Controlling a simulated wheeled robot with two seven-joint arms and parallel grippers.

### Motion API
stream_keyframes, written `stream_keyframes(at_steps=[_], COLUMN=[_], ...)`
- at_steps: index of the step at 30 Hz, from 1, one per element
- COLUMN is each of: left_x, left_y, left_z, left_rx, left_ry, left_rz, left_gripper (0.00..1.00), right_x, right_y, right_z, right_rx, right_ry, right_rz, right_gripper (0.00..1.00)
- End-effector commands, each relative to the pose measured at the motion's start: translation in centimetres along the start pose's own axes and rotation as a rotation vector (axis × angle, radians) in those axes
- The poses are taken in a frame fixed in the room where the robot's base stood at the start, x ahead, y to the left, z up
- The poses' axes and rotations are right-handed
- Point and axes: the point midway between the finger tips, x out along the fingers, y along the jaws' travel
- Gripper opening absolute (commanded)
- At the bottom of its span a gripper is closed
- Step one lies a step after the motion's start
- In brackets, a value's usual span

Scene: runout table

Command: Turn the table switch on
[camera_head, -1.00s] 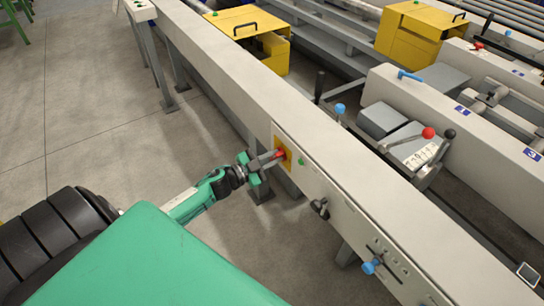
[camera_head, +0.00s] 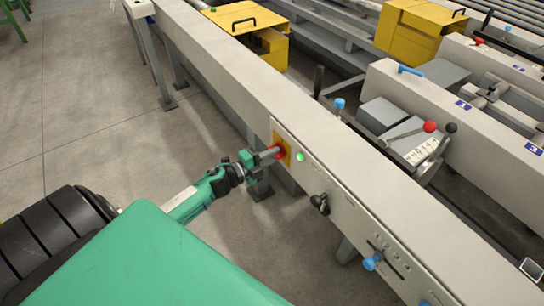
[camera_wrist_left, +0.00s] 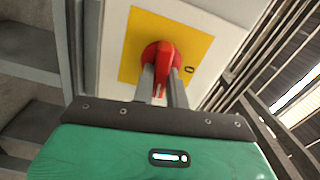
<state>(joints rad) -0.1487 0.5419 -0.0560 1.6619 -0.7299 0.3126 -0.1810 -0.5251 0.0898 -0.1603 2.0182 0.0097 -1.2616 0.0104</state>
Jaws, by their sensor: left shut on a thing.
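The table switch (camera_wrist_left: 163,55) is a red rotary knob on a yellow plate (camera_wrist_left: 138,32), set in the pale side panel of the runout table. In the head view the red knob (camera_head: 281,151) shows partly behind my left gripper. My left gripper (camera_wrist_left: 164,88) is shut on the knob's red handle, with one grey finger on each side of it. The left gripper also shows in the head view (camera_head: 268,156), reaching the panel from the left. A small green lamp (camera_head: 300,157) right of the plate is lit brightly. My right gripper is not in view.
Along the same panel are a black knob (camera_head: 320,203) and a blue knob (camera_head: 371,263). The long pale table beam (camera_head: 225,70) runs diagonally. A yellow box (camera_head: 246,30) stands behind it.

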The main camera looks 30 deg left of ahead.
Motion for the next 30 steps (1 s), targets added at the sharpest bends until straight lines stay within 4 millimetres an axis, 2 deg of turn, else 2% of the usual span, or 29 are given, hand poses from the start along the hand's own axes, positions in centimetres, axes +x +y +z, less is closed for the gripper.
stream_keyframes(at_steps=[10, 26, 27, 30], left_x=[0.0, -0.1, -0.1, -0.1], left_y=[0.3, 0.3, 0.3, 0.3], left_z=[0.0, -0.1, -0.1, 0.0], left_rx=[0.138, 0.163, 0.164, 0.163], left_ry=[0.001, 0.001, 0.001, 0.001], left_rz=[0.002, 0.003, 0.003, 0.002], left_gripper=[0.0, 0.0, 0.17, 0.36], right_x=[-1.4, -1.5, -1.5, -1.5], right_y=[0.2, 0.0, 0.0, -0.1], right_z=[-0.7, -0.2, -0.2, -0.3], right_rx=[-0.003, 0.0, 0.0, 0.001], right_ry=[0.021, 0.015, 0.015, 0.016], right_rz=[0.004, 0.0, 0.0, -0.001], right_gripper=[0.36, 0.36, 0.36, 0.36])
